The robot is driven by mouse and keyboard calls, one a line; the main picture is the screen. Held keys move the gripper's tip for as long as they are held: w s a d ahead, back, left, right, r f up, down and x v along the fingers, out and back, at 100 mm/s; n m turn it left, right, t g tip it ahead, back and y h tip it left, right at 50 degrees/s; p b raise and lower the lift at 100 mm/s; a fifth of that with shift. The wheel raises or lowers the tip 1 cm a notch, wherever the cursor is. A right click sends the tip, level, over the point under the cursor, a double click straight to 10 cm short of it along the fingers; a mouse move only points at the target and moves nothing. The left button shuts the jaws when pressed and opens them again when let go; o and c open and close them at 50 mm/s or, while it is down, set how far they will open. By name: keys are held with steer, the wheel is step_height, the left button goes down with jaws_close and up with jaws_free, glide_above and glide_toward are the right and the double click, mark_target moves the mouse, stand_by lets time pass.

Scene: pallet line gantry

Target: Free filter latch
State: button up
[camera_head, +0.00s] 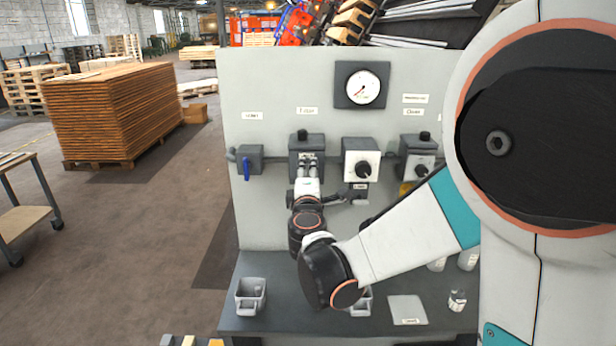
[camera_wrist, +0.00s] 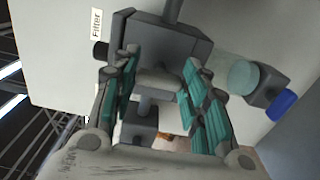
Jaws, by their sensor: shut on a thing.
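The grey filter unit (camera_head: 307,143) is mounted on the upright panel, under a label. My gripper (camera_head: 308,168) reaches up to its lower front. In the wrist view the filter housing (camera_wrist: 165,38) is ahead, with a "Filter" label (camera_wrist: 97,23) beside it. The teal-padded fingers of my gripper (camera_wrist: 160,75) are on both sides of a small grey part that looks like the filter latch (camera_wrist: 156,82), shut on it. My fingers hide part of the latch, so its exact position cannot be told.
A blue-handled valve (camera_head: 248,163) is left of the filter; a white-faced regulator (camera_head: 361,160) is close on its right. A gauge (camera_head: 361,85) is above. Open floor lies left.

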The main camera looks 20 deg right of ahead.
steer(key=shift+o, duration=0.2)
steer(key=shift+m, duration=0.3)
steer(key=o, duration=1)
steer(key=shift+o, duration=0.2)
steer(key=v, duration=0.7)
steer(key=shift+s, duration=0.25)
